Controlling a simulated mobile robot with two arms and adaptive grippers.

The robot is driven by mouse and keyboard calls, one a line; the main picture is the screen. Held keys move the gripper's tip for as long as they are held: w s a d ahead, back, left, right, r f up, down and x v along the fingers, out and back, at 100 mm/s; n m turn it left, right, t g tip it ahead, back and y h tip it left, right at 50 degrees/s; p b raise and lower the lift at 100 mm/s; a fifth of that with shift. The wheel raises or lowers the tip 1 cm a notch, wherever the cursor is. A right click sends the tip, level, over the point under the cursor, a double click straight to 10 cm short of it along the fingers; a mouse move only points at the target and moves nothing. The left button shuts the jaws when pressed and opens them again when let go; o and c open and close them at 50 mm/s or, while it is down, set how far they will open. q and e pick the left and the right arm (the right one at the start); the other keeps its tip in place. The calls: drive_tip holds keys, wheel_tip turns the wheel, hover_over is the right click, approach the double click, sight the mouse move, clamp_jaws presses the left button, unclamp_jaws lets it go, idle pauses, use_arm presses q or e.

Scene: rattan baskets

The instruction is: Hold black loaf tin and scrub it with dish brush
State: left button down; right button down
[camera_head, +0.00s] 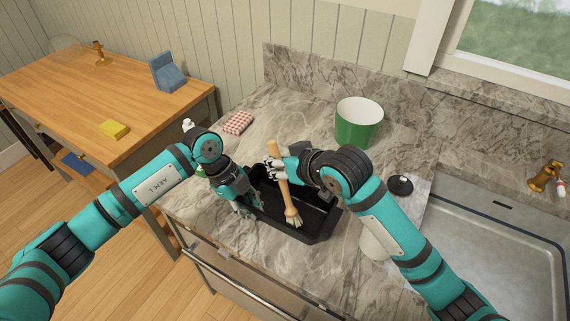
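The black loaf tin (322,222) lies on the grey marble counter in the head view. My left gripper (244,204) is at the tin's left side, over its left wall; whether its fingers are closed on the wall is hard to see. My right gripper (275,168) is shut on the wooden handle of the dish brush (284,187). The brush is steeply tilted, with its pale bristles (293,218) down inside the tin. Contact between bristles and tin floor cannot be told for certain.
A green pot (358,123) stands behind the tin, and a red checked cloth (238,122) lies at back left. A white cylinder (375,242) partly hides behind my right arm. The sink (500,250) is at right. A wooden table (140,85) is at left.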

drive_tip(key=shift+w+a, duration=0.8)
drive_tip(key=shift+a, duration=0.6)
drive_tip(key=shift+w+a, duration=0.75)
drive_tip(key=shift+a, duration=0.65)
drive_tip(key=shift+w+a, duration=0.8)
drive_tip(key=shift+a, duration=0.6)
drive_tip(key=s+d, duration=0.1)
drive_tip(key=d, duration=0.5)
drive_tip(key=shift+d, duration=0.15)
wheel_tip(320, 180, up, 11)
drive_tip(key=shift+r, duration=0.15)
